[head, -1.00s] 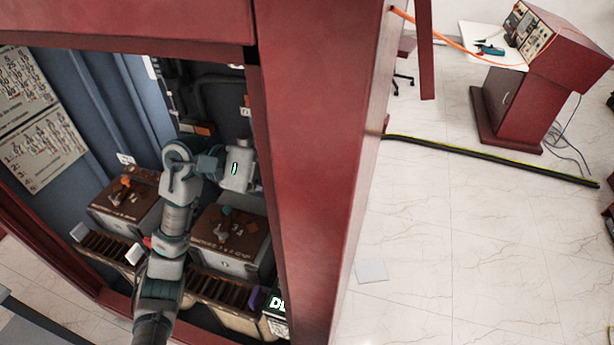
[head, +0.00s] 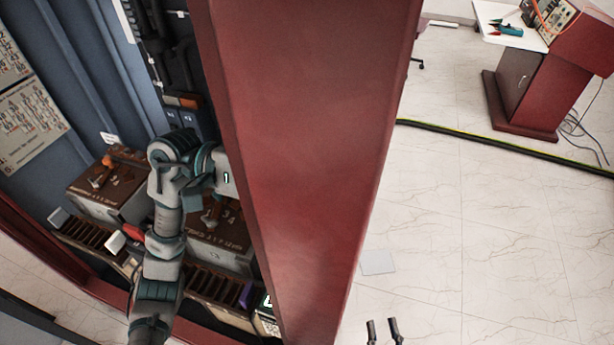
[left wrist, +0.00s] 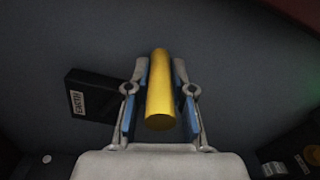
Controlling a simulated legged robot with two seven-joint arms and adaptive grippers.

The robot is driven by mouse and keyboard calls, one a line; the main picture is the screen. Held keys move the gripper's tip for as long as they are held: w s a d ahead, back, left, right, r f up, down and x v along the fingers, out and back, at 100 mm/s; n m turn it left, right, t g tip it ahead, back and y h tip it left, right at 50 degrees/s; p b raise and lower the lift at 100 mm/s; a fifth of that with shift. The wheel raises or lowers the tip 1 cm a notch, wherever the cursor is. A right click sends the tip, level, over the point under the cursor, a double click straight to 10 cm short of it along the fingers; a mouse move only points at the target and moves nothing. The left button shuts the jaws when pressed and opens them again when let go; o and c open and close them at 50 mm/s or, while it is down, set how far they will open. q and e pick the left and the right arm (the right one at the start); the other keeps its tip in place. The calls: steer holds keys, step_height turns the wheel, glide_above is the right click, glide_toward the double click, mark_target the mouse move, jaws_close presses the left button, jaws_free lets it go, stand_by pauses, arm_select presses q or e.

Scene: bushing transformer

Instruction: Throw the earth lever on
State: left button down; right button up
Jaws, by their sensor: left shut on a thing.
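The earth lever (left wrist: 160,112) shows in the left wrist view as a yellow round handle. My left gripper (left wrist: 161,78) is shut around it, with a blue-lined finger on each side. A black block with a white label (left wrist: 84,96) sits left of the lever; its small text is hard to read. In the head view my left arm reaches into the red cabinet, and its gripper and the lever are hidden behind the cabinet's post (head: 305,150). My right gripper (head: 383,324) is at the bottom edge, outside the cabinet, with its two fingertips apart and nothing between them.
Brown-topped boxes (head: 120,185) with small levers stand in the cabinet beside and beyond my left arm. Diagram sheets (head: 35,125) hang on its left wall. A red console (head: 525,95) stands far right.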

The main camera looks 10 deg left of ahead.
arm_select(q)
steer(key=shift+w+a+f+b, duration=0.1)
steer(key=shift+w+f+b, duration=0.3)
steer(key=shift+f, duration=0.2)
arm_select(e)
steer(key=shift+s+r+t, duration=0.2)
steer(key=shift+r+t, duration=0.3)
steer(key=shift+r, duration=0.1)
steer(key=shift+s+r+t, duration=0.15)
steer(key=shift+r+t, duration=0.35)
steer(key=shift+r, duration=0.05)
steer(key=shift+w+d+f, duration=0.1)
